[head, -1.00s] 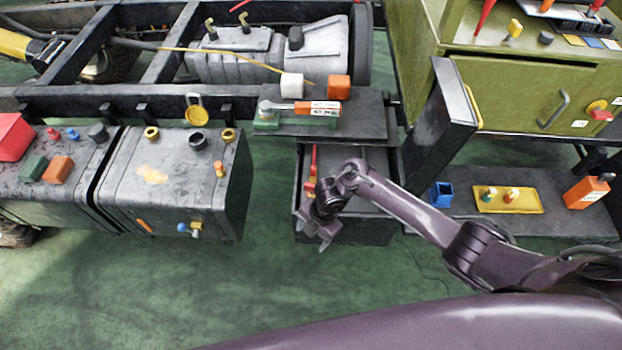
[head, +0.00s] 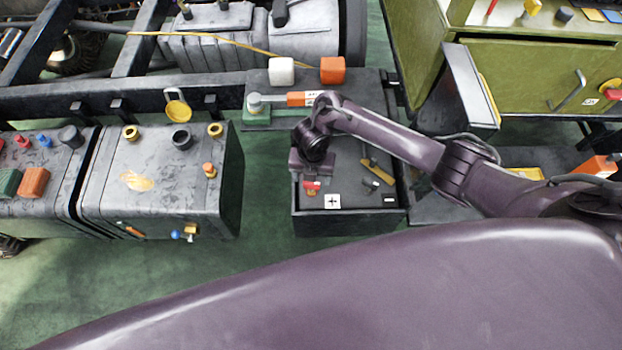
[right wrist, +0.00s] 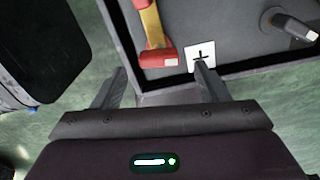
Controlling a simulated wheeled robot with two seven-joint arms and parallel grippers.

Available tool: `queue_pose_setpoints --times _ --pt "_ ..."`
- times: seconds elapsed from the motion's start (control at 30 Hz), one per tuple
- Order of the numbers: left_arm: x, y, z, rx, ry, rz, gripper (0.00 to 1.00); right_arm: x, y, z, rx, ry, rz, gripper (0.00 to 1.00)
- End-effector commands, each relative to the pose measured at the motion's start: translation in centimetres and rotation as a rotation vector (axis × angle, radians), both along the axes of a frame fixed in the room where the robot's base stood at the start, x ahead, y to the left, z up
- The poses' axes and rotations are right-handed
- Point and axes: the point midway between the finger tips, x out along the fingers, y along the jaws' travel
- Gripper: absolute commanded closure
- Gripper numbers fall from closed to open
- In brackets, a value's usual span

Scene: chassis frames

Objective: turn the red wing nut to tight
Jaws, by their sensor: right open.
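A red part (head: 312,185) lies in the dark open-topped box, left of a white plus card (head: 332,201). In the right wrist view this red part (right wrist: 158,57) is a red block on the end of a yellow-and-red bar (right wrist: 148,22). I cannot make out wings on it. My right gripper (head: 311,178) is over the left of the box, partly hiding the red part in the head view. In the wrist view the right gripper (right wrist: 160,72) is open and empty, its fingers apart on the near side of the red block. My left gripper is out of view.
The box (head: 345,222) has raised walls; a yellow bar (head: 377,171) lies at its right. A grey-tipped post (right wrist: 295,28) stands right of the plus card. A shelf with an orange-handled tool (head: 302,99) is behind. A dark tank (head: 165,195) stands left.

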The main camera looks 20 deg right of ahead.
Motion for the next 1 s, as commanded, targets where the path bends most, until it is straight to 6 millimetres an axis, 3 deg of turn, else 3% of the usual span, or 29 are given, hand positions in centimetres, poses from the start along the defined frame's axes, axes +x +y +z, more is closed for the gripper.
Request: queue_pose_setpoints --times 0.1,0.23,0.47,0.6,0.93,1.0 --pt "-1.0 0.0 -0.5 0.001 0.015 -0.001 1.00 0.0 0.0 -2.0 0.000 0.001 -0.001 0.33" --pt "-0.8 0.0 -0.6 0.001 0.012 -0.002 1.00 0.0 0.0 -3.3 0.000 0.000 -0.002 0.33" --pt "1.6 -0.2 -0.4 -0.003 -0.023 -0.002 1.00 0.1 0.0 -3.8 0.001 -0.002 -0.001 0.33" --pt "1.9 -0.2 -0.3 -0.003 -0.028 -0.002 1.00 0.0 0.0 -3.8 0.001 -0.002 -0.001 0.34" --pt "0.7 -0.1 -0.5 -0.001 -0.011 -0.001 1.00 0.1 0.0 -3.8 0.001 -0.002 -0.001 0.77" --pt "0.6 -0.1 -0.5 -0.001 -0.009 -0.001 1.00 0.1 0.0 -3.8 0.001 -0.002 -0.001 0.77"
